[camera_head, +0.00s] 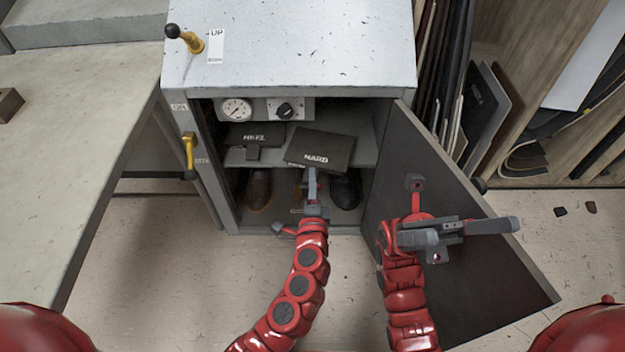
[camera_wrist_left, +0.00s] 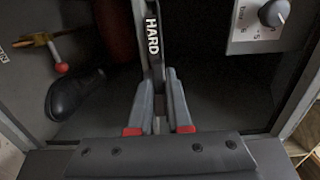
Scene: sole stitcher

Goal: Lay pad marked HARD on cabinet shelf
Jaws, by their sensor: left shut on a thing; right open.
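The dark pad marked HARD (camera_head: 320,149) is inside the open cabinet, at the right part of the shelf opening, tilted in the head view. My left gripper (camera_head: 312,183) is shut on its near edge. In the left wrist view the HARD pad (camera_wrist_left: 152,35) shows edge-on between the fingers of my left gripper (camera_wrist_left: 160,105). I cannot tell whether the pad touches the cabinet shelf (camera_head: 233,157). A second dark pad (camera_head: 255,134), its label hard to read, lies on the shelf at the left. My right gripper (camera_head: 460,231) is open and empty in front of the cabinet door.
The cabinet door (camera_head: 455,250) stands open to the right. A gauge (camera_head: 237,108) and a black knob (camera_head: 284,111) sit above the shelf. Shoes (camera_head: 258,188) stand below it. A bench (camera_head: 60,150) is at the left, and sheets (camera_head: 480,115) lean at the right.

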